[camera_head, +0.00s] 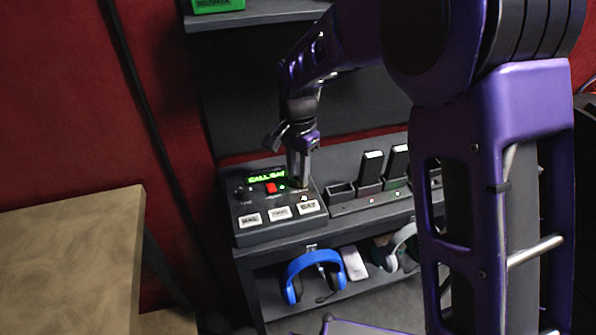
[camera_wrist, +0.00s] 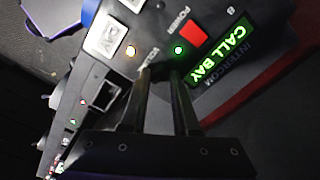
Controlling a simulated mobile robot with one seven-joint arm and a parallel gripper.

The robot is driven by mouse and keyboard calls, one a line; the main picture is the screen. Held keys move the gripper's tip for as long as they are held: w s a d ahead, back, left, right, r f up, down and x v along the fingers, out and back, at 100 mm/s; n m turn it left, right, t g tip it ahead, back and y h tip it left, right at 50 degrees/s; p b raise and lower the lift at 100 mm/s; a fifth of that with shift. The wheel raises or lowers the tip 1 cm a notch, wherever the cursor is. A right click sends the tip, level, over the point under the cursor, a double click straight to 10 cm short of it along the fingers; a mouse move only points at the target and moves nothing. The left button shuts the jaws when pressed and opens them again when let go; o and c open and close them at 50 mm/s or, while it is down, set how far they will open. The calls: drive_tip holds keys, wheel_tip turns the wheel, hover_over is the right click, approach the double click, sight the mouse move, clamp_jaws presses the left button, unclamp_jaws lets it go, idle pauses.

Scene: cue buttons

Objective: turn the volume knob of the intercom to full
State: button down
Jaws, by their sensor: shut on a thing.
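The intercom (camera_head: 262,218) is a dark box on the shelf. It has a lit green display reading "CALL BAY" (camera_head: 266,176), which also shows in the wrist view (camera_wrist: 223,48). My gripper (camera_head: 298,183) points down at the right part of its panel. In the wrist view my gripper (camera_wrist: 162,76) has its two fingers at the panel beside the partly covered volume lettering, shut on the volume knob. The knob itself is mostly hidden between the fingertips, and its pointer cannot be read.
A red power button (camera_head: 271,188) and another dark knob (camera_head: 242,191) are on the panel left of my gripper. Labelled white keys (camera_head: 280,212) line its front. A charger rack (camera_head: 365,203) stands close on the right. Blue headphones (camera_head: 313,262) lie on the shelf below.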

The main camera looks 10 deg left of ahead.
sight(298, 178)
drive_tip(key=shift+m, duration=0.3)
drive_tip(key=c, duration=0.7)
unclamp_jaws()
drive_tip(key=shift+o, duration=0.2)
wheel_tip(298, 178, up, 17)
drive_tip(key=p, duration=0.2)
drive_tip(key=shift+r, duration=0.2)
